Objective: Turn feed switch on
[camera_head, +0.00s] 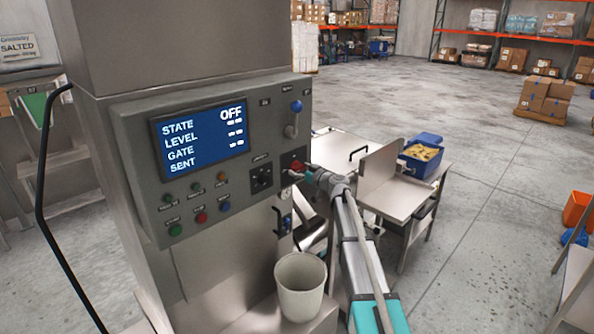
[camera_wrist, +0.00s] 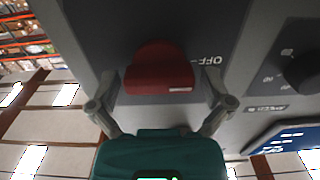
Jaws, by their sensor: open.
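The feed switch is a red rotary knob (camera_head: 297,165) on a dark plate at the lower right of the grey control panel (camera_head: 215,195). In the wrist view the red knob (camera_wrist: 158,68) fills the middle, with an upside-down OFF label to its right. My gripper (camera_head: 298,176) is at the panel in front of the knob. In the wrist view my gripper (camera_wrist: 160,88) is open, one finger on each side of the knob, with gaps between. The panel screen (camera_head: 202,138) reads STATE OFF.
A lever with a blue ball (camera_head: 296,107) stands above the knob and a black selector knob (camera_head: 261,179) is left of it. Several coloured buttons sit under the screen. A pale bucket (camera_head: 300,285) stands below the panel. A steel table (camera_head: 394,198) stands behind my arm.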

